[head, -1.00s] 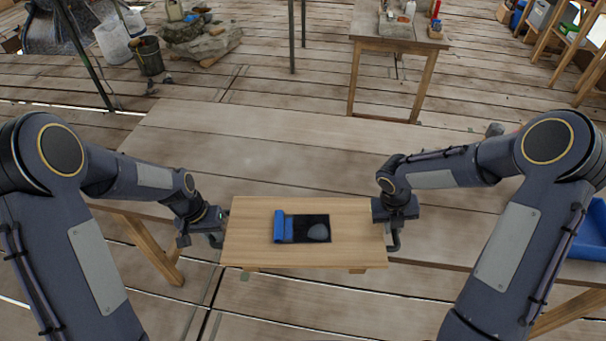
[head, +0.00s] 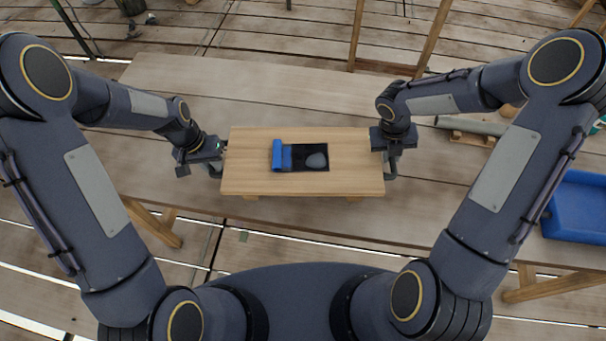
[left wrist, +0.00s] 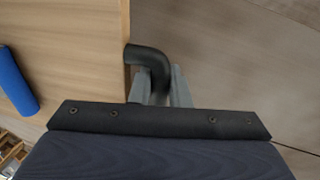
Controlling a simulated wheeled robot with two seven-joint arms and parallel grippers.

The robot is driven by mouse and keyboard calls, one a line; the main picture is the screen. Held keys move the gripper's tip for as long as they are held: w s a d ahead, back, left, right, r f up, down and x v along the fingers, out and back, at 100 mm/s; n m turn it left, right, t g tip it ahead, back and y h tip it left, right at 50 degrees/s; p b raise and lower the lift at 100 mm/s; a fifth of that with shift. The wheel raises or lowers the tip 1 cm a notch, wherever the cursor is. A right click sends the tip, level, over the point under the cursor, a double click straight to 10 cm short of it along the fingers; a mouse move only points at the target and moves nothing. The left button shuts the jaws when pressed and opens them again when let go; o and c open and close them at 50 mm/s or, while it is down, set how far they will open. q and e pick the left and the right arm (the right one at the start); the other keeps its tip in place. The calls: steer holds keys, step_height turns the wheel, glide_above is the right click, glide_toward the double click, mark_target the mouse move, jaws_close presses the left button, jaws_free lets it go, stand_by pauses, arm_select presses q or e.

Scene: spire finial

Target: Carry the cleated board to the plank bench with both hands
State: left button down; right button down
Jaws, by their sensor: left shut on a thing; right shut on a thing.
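The cleated board (head: 245,178) is a light wooden panel, held roughly level between my two grippers in the head view. My left gripper (head: 215,168) is at the board's left edge, shut on a black handle (left wrist: 150,58) in the left wrist view. My right gripper (head: 389,166) is shut at the right edge; its handle is mostly hidden. The plank bench (head: 290,95) lies under and beyond the board; whether they touch is unclear.
A blue tray (head: 575,205) sits at the right on the bench. A grey tube (head: 470,125) on a wooden holder lies behind my right arm. The bench's middle beyond the board is clear. Wooden legs of another table (head: 430,40) stand behind.

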mark_target(386, 171)
arm_select(q)
steer(key=shift+f, duration=0.2)
arm_select(e)
steer(key=shift+w+f, duration=0.1)
steer(key=shift+f, duration=0.05)
